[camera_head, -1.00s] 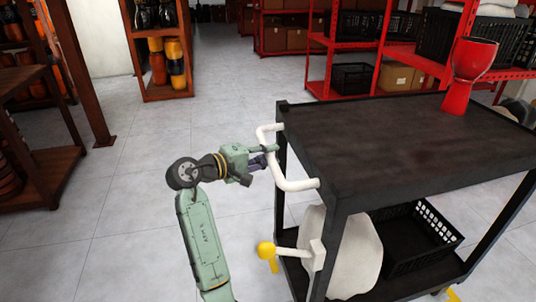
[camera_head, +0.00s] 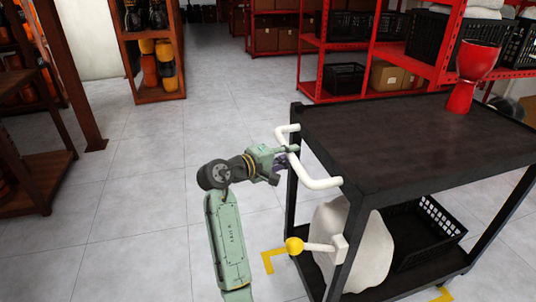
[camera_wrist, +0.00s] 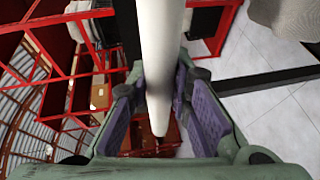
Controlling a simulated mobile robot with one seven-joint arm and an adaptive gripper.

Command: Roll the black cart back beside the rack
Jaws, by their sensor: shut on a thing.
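The black cart (camera_head: 405,135) stands at the right in the head view, its near end toward me. A white bar handle (camera_head: 315,172) sticks out from its left end. My gripper (camera_head: 287,156) is shut on the upper part of this handle. In the wrist view the white handle (camera_wrist: 159,50) runs between the two purple finger pads of my gripper (camera_wrist: 160,100). A red goblet drum (camera_head: 463,88) stands upright on the cart's top at the far right. The red rack (camera_head: 388,56) stands behind the cart; the cart's top hides part of it.
The cart's lower shelf carries a pale sack-like bundle (camera_head: 362,250) and a black basket (camera_head: 425,232). A yellow-knobbed lever (camera_head: 294,246) sticks out below the handle. Yellow corner marks (camera_head: 268,262) lie on the floor by the cart. Wooden shelves (camera_head: 155,75) stand left; the tiled floor between is clear.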

